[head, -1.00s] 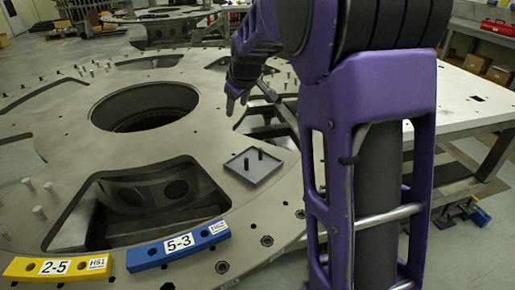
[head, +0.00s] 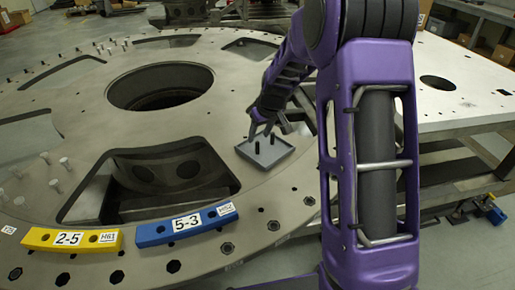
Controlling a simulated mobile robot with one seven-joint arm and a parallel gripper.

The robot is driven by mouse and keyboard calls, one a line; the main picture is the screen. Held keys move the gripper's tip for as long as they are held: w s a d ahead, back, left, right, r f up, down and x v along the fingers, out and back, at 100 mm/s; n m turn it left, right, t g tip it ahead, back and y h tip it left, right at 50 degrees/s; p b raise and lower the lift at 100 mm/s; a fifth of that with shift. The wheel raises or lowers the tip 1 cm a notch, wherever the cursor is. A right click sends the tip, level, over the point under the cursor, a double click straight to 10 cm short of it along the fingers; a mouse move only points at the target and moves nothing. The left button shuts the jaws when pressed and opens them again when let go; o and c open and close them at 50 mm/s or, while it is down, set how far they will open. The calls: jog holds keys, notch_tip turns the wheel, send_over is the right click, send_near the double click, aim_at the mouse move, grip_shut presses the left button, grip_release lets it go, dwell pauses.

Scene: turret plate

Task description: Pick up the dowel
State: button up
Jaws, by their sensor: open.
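A small grey square tray (head: 240,153) sits on the large metal turret plate (head: 110,125). Two short dark dowels stand upright in it: one nearer the front left (head: 257,148), one further back right (head: 272,140). My gripper (head: 260,133) is open and empty, pointing down over the back part of the tray. Its fingertips are close to the tops of the dowels. I cannot tell whether they touch or are apart from them.
A yellow block labelled 2-5 (head: 72,240) and a blue block labelled 5-3 (head: 186,225) lie on the plate's front rim. Silver pegs (head: 65,163) stand at the left. The plate has a large round hole (head: 160,87) and several cutouts. A light table (head: 455,90) is at the right.

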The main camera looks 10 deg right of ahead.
aim_at(258, 142)
jog(key=x, duration=0.5)
jog(key=shift+w+d+f, duration=0.1)
jog(key=shift+d+f, duration=0.1)
jog(key=shift+f, duration=0.2)
grip_shut()
